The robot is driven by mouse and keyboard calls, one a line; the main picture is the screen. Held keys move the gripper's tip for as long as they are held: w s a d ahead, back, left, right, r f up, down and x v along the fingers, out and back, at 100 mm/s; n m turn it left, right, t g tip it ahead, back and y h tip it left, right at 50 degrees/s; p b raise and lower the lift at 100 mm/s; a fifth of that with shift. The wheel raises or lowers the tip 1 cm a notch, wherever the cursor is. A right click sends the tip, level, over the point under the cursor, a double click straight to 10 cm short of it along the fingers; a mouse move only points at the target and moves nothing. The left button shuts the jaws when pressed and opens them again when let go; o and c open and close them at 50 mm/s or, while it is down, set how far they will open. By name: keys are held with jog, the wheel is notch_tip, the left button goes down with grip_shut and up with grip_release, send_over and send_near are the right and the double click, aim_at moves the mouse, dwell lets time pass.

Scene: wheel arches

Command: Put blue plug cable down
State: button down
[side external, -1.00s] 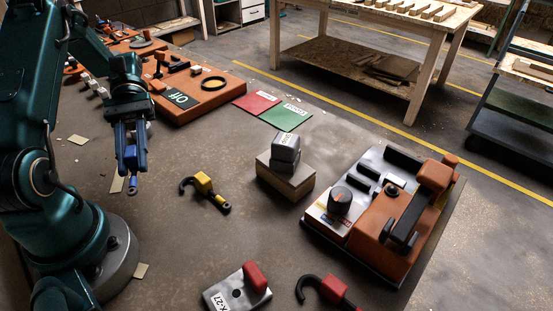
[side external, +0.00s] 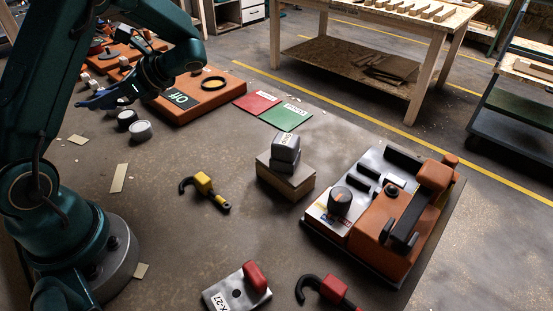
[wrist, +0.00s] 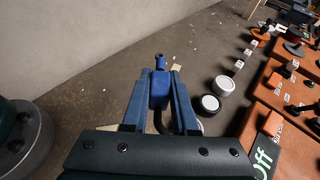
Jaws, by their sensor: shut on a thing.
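The blue plug (wrist: 159,88) is between the two fingers of my gripper (wrist: 158,75) in the wrist view, and the gripper is shut on it. A dark curved piece of cable shows below the plug between the fingers. In the side external view my gripper (side external: 90,101) points left, held above the table at the far left, with a bit of blue at its end. Most of the cable is hidden there.
White-topped round knobs (side external: 139,130) stand below the gripper. The orange panel marked Off (side external: 195,105) lies to its right. The yellow plug cable (side external: 203,183), grey block (side external: 286,150) and orange machine (side external: 390,240) stand further right. The table at front left is mostly bare.

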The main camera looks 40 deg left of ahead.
jog(key=d+r+m+t+y, duration=0.1)
jog(key=d+m+t+y, duration=0.2)
jog(key=d+m+t, duration=0.4)
jog(key=shift+m+t, duration=0.5)
jog(key=shift+t, duration=0.3)
jog(key=w+d+f, duration=0.4)
jog(key=w+d, duration=0.1)
jog(key=w+d+f, duration=0.2)
jog(key=w+f, duration=0.1)
jog(key=shift+d, duration=0.15)
jog(key=shift+w+f, duration=0.1)
jog(key=shift+f, duration=1.9)
jog(key=shift+f, duration=0.15)
jog(key=shift+f, duration=0.35)
jog(key=shift+f, duration=0.1)
jog(key=c, duration=0.7)
grip_release()
